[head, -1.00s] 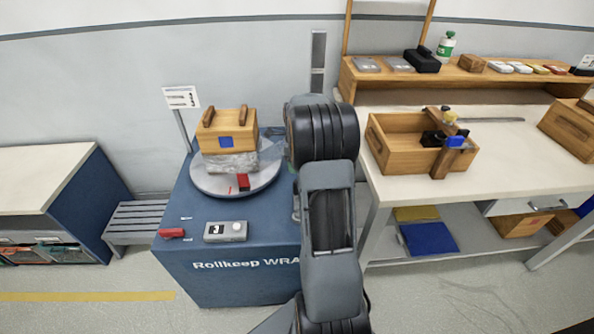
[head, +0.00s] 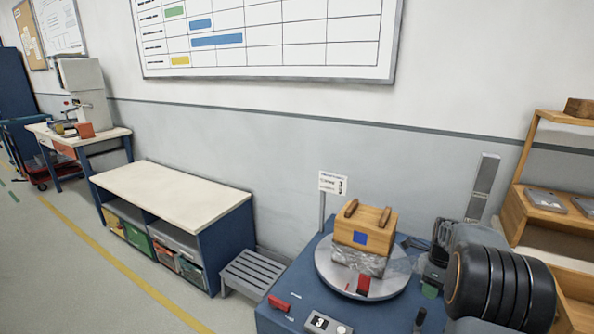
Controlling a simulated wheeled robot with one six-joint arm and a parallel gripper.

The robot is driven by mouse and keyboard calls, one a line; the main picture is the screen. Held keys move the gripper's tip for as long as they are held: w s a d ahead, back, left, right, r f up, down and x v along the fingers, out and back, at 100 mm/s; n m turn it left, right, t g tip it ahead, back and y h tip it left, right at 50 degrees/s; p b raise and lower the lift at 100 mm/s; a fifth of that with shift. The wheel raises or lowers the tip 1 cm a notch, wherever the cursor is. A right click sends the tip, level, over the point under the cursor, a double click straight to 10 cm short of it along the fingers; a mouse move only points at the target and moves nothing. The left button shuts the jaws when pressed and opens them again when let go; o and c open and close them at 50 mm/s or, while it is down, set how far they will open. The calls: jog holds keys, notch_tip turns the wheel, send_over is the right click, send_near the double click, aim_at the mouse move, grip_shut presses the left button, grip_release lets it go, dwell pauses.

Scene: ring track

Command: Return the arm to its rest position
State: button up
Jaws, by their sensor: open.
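My arm (head: 500,285) fills the lower right of the head view, bent beside the blue wrapping machine (head: 268,322). My gripper (head: 434,262) shows only in part, at the left side of the arm's dark joint. It is open, and I see nothing held in it. It appears just right of the round turntable (head: 328,276); I cannot tell its exact distance from it. The wooden box (head: 364,222) with a blue square stands on the turntable, on a clear-wrapped lower part (head: 360,261).
A red block (head: 363,284) is at the turntable's front edge. A small sign (head: 333,183) stands behind the machine. A grey slatted bench (head: 256,272) and a low cabinet (head: 175,195) stand to the left. A wooden shelf (head: 545,215) is at the right. The floor at left is clear.

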jog(key=s+a+r+n+t+p, duration=0.1)
jog(key=s+a+r+n+p, duration=0.3)
jog(key=s+a+r+n, duration=0.2)
jog(key=s+a+r+n+t+p, duration=0.1)
jog(key=s+a+r+n+p, duration=0.3)
jog(key=a+r+n, duration=0.3)
jog(key=s+a+r+n+t+p, duration=0.1)
jog(key=s+a+r+n+p, duration=0.2)
jog(key=a+n, duration=0.9)
jog(key=s+r+n, duration=0.2)
jog(key=s+r, duration=0.1)
jog(key=s, duration=0.1)
jog(key=shift+s+a+r+p, duration=0.35)
jog(key=shift+r+p, duration=0.05)
dwell(0.9)
